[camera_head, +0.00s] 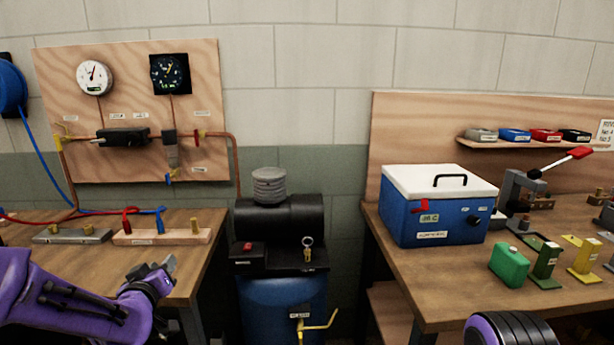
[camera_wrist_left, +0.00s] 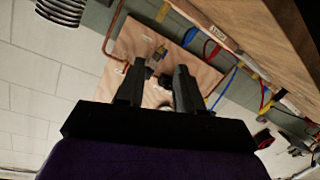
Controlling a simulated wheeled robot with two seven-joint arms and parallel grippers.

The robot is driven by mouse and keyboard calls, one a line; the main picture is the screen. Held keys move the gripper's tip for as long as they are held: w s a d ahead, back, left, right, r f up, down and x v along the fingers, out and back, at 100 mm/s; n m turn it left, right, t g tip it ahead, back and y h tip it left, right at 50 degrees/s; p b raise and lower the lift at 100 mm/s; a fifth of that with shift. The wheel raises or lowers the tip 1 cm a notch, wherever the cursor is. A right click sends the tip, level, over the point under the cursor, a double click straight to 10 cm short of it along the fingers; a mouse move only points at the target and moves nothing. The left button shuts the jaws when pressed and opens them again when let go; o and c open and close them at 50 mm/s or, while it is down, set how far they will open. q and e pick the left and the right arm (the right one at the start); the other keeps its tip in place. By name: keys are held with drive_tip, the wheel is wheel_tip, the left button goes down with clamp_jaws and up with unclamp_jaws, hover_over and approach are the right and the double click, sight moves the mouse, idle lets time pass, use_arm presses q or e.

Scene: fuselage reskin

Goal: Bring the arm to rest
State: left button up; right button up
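My left arm is purple and comes in from the lower left in the head view. Its gripper (camera_head: 170,266) is above the front right part of the left bench (camera_head: 205,258), pointing up and to the right. In the left wrist view my left gripper (camera_wrist_left: 159,68) has its two dark fingers apart, with nothing between them but the background. A rounded black and purple part of my right arm (camera_head: 508,330) shows at the bottom right of the head view. My right gripper is not in view.
A compressor with a blue tank (camera_head: 282,305) stands between the benches. A gauge board (camera_head: 215,95) stands behind the left bench, which bears a block with red and blue fittings (camera_head: 160,237). The right bench (camera_head: 425,295) holds a blue cooler (camera_head: 435,210) and green blocks (camera_head: 509,263).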

use_arm(q)
drive_tip(key=s+d+f+n+g, duration=0.1)
drive_tip(key=s+f+g, duration=0.2)
drive_tip(key=s+f, duration=0.75)
drive_tip(key=s+d+f+n+g, duration=0.1)
drive_tip(key=s+f+g, duration=0.2)
drive_tip(key=s+f, duration=0.75)
drive_tip(key=s+f+m+g, duration=0.1)
drive_tip(key=s+f+g, duration=0.5)
drive_tip(key=s+f, duration=0.9)
drive_tip(key=s, duration=0.4)
drive_tip(key=shift+s+d+f+g+y, duration=0.2)
drive_tip(key=shift+d+f+g+y, duration=0.1)
drive_tip(key=shift+d, duration=0.1)
